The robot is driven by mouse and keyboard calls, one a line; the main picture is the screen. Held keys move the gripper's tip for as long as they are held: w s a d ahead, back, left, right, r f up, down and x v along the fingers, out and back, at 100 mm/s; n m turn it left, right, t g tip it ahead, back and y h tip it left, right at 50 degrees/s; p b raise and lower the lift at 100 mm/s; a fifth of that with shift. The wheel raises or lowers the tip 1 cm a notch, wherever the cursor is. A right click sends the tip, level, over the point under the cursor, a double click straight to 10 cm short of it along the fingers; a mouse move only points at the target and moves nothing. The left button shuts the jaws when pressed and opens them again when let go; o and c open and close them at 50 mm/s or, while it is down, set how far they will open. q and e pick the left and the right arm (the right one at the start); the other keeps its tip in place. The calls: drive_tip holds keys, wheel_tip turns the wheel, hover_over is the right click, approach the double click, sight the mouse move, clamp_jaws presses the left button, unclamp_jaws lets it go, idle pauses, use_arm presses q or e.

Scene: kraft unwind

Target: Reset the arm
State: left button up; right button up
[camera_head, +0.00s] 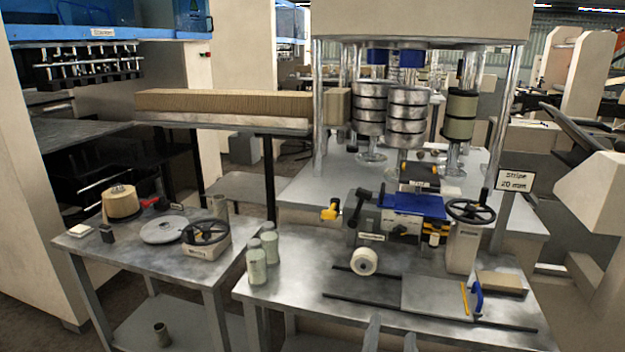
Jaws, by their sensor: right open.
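My right gripper (391,331) shows only as two grey fingertips at the bottom edge of the head view. The fingers stand apart with nothing seen between them, in front of the metal bench (310,297). The rest of my right arm is out of view. My left arm and gripper do not show.
The bench bears a blue-topped machine (416,207) with a handwheel (469,211), a white roll (363,261), dark rails, a flat plate (433,296), a blue-handled tool (477,299) and grey-green cylinders (256,263). A smaller table (133,260) stands left. The bench's front middle is fairly clear.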

wheel_tip(320, 180, down, 7)
drive_tip(key=w+a+n+g+y, duration=0.2)
drive_tip(key=n+g+y, duration=0.1)
drive_tip(key=y, duration=0.1)
drive_tip(key=s+d+f+n+g+y, duration=0.2)
drive_tip(key=s+d+f+n+g, duration=0.15)
drive_tip(key=s+f+g, duration=0.65)
drive_tip(key=s+d+f+n+g+h+p, duration=0.1)
drive_tip(key=s+d+f+n+g, duration=0.1)
drive_tip(key=s+d+f, duration=0.35)
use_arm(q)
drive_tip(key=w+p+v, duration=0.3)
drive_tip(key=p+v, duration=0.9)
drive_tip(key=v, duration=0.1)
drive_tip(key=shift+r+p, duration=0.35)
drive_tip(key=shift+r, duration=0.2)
use_arm(e)
drive_tip(key=w+a+v, duration=0.1)
drive_tip(key=v, duration=1.2)
drive_tip(key=shift+a+r, duration=0.25)
drive_tip(key=shift+r, duration=0.3)
